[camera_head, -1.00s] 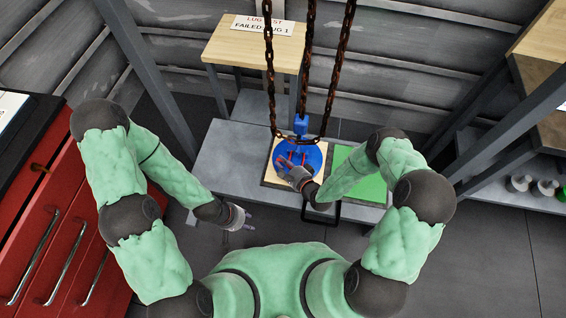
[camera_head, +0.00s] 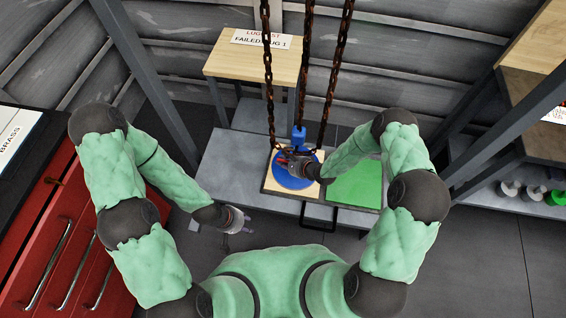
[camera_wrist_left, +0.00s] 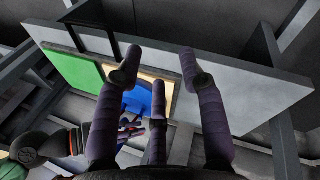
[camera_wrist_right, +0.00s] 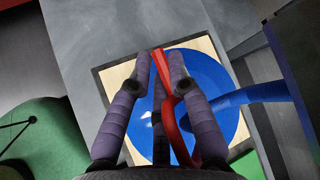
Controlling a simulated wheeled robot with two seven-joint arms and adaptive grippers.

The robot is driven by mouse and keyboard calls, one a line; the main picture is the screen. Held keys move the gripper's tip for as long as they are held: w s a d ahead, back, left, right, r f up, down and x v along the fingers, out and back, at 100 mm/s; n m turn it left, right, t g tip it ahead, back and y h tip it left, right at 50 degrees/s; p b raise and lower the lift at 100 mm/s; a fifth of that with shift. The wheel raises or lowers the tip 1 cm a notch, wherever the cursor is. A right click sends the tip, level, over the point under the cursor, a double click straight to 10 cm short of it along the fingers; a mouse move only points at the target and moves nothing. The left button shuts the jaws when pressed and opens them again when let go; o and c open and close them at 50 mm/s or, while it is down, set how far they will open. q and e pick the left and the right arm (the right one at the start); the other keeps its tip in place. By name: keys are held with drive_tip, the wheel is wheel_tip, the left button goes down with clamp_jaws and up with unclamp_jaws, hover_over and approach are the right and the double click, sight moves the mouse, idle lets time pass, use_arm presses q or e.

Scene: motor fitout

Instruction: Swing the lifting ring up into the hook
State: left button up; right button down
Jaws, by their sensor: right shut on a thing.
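The red lifting ring (camera_wrist_right: 167,112) stands on a round blue disc (camera_wrist_right: 208,72), on a wooden panel. My right gripper (camera_wrist_right: 163,58) is shut on the ring; in the head view the gripper (camera_head: 286,162) is over the disc, below the hook block. A blue hook block (camera_head: 299,137) hangs from the chains. In the right wrist view a curved blue bar, seemingly the hook (camera_wrist_right: 255,94), reaches the ring from the right. Whether it passes through the ring I cannot tell.
Rusty chains (camera_head: 303,65) hang over the grey bench (camera_head: 228,165). A green panel (camera_head: 356,187) lies right of the disc, and a black handle (camera_head: 319,226) juts from the front. Red drawers (camera_head: 60,235) stand left, shelving right. A wooden stand (camera_head: 255,67) is behind.

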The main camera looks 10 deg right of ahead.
idle(0.4)
use_arm(q)
drive_tip(key=shift+f, duration=0.15)
clamp_jaws()
drive_tip(key=d+f+n+g+h, duration=0.55)
drive_tip(key=f+n, duration=0.25)
drive_tip(key=n, duration=0.8)
drive_tip(key=w+r+n+t+h, duration=0.2)
drive_tip(key=w+n+t+h, duration=0.9)
drive_tip(key=w+n, duration=0.4)
drive_tip(key=w+d+r, duration=0.2)
drive_tip(key=d, duration=0.3)
drive_tip(key=w+d+r+n, duration=0.1)
drive_tip(key=w+d+r, duration=0.1)
drive_tip(key=d, duration=0.4)
drive_tip(key=shift+w+r, duration=0.25)
drive_tip(key=shift+w, duration=0.4)
